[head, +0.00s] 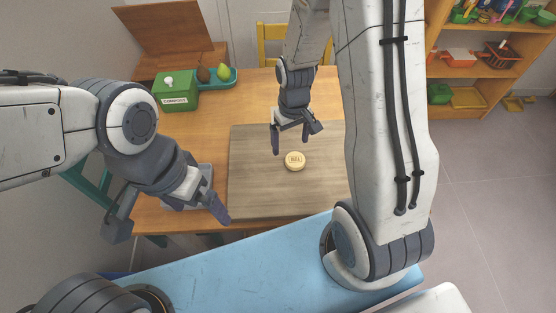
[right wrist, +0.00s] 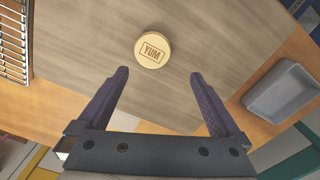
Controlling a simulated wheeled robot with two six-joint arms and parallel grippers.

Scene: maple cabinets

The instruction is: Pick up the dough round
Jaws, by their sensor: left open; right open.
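The dough round (head: 295,161) is a small pale yellow disc stamped "YUM". It lies flat on a grey-brown wooden board (head: 255,190) on the table. In the right wrist view the dough round (right wrist: 153,49) is ahead of and between the open fingertips, not touching them. My right gripper (head: 293,142) is open and empty, above the board just behind the dough round in the head view. It also shows in the right wrist view (right wrist: 157,75). My left gripper (head: 170,222) is open and empty at the table's front left, apart from the board.
A grey tray (head: 172,203) lies left of the board, partly behind my left gripper; it shows in the right wrist view (right wrist: 283,92). A green compost box (head: 177,91) and a teal tray with fruit (head: 226,80) stand at the back left. A wire rack (right wrist: 14,40) edges the wrist view.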

